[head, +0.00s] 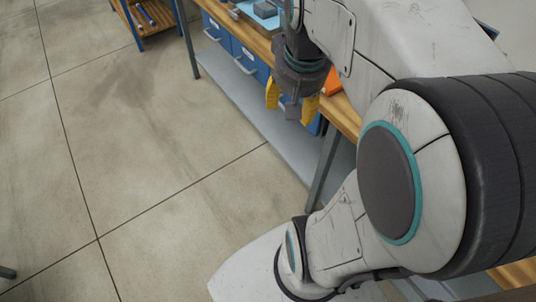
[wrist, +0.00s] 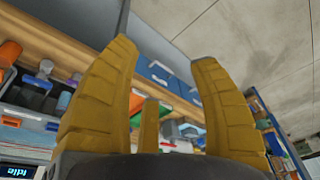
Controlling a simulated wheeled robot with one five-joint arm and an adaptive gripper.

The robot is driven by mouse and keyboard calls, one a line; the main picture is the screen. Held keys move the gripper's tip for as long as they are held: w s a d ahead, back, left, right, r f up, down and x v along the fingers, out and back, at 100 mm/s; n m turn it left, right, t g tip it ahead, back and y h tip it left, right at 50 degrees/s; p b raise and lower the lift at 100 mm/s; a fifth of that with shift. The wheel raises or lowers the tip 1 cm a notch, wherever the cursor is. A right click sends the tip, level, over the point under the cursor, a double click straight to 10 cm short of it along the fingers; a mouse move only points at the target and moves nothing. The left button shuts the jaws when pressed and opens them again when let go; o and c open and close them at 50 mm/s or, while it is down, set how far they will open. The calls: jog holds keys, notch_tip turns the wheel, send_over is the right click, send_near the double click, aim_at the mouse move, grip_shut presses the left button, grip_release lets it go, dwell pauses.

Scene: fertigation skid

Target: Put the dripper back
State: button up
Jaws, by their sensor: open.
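My gripper (head: 290,112) hangs beside the front edge of the workbench in the head view, with its yellow fingers apart. It also shows in the wrist view (wrist: 163,55), where the fingers are spread and nothing is held between them. I cannot make out a dripper for certain in either view. My arm covers much of the bench in the head view.
The wooden workbench (head: 253,38) has blue drawers (head: 216,33) beneath and a grey lower shelf (head: 240,100). A wooden cart (head: 150,15) stands farther back. In the wrist view, an orange object (wrist: 9,53) is at the left. The floor (head: 130,150) is clear.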

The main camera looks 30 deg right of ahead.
jog(key=s+a+f+n+t+y, duration=0.1)
jog(key=s+a+f+n, duration=0.2)
jog(key=a, duration=0.7)
jog(key=s+n, duration=0.2)
jog(key=s, duration=0.1)
jog(key=shift+s+f, duration=0.25)
jog(key=shift+s, duration=0.05)
dwell(0.4)
